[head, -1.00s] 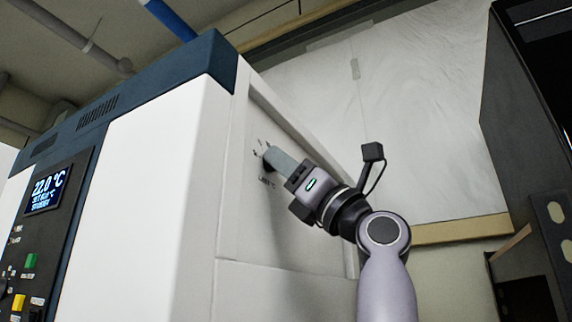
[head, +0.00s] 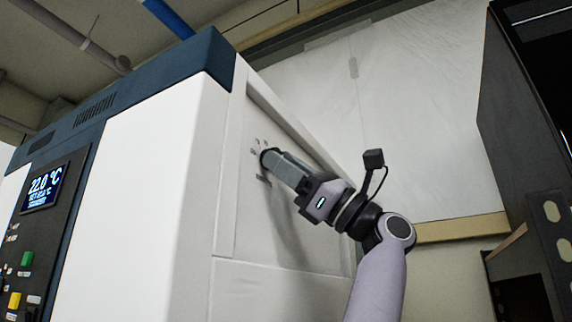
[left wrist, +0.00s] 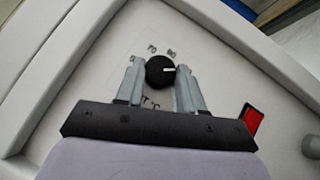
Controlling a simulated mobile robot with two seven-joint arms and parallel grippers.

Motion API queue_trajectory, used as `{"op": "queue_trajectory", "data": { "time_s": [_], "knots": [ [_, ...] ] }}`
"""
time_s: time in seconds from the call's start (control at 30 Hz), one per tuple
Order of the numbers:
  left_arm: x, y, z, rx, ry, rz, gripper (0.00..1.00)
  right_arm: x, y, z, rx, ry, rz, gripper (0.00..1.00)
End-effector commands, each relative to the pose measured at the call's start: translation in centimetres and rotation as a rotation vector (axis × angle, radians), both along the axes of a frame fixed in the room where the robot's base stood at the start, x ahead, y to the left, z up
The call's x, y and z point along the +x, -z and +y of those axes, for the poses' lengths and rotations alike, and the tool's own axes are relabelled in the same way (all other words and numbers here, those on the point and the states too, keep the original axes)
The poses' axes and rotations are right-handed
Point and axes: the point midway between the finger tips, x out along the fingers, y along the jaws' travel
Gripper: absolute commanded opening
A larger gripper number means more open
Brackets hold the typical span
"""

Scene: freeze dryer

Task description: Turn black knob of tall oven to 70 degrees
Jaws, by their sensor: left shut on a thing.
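The black knob (left wrist: 158,72) is on the light side panel of the tall oven (head: 150,150). In the left wrist view it sits between the two grey fingers of my left gripper (left wrist: 160,80). A white pointer line on the knob points to the right in that view. Printed marks "70" and "80" stand just above the knob. In the head view my left gripper (head: 275,160) reaches the panel, and its fingers hide most of the knob. The left gripper is shut on the knob. My right gripper is in neither view.
A digital display (head: 43,188) on the oven front reads 22.0 °C. Green (head: 27,258) and yellow (head: 15,299) buttons are below it. A red part (left wrist: 252,119) shows right of the gripper in the wrist view. A dark cabinet (head: 520,120) stands at the right.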

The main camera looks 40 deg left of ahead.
Motion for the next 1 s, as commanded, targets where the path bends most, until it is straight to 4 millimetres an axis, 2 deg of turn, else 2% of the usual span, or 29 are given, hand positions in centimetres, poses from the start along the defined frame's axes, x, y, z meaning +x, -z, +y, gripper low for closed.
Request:
{"op": "queue_trajectory", "data": {
  "time_s": [0.37,0.4,0.47,0.77,1.0],
  "knots": [
    [0.0,0.0,0.1,-0.002,0.002,-0.004,0.07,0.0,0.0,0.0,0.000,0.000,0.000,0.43],
    [0.0,0.0,0.1,-0.002,0.002,-0.004,0.47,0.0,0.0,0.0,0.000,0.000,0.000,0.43],
    [0.0,0.0,0.1,-0.002,0.002,-0.004,0.63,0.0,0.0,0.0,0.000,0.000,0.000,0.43],
    [0.1,0.1,-0.1,-0.001,0.001,-0.002,0.63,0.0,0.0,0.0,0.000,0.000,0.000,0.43],
    [1.5,2.1,-2.0,0.000,0.002,0.001,0.63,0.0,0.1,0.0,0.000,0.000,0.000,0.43]
  ]
}}
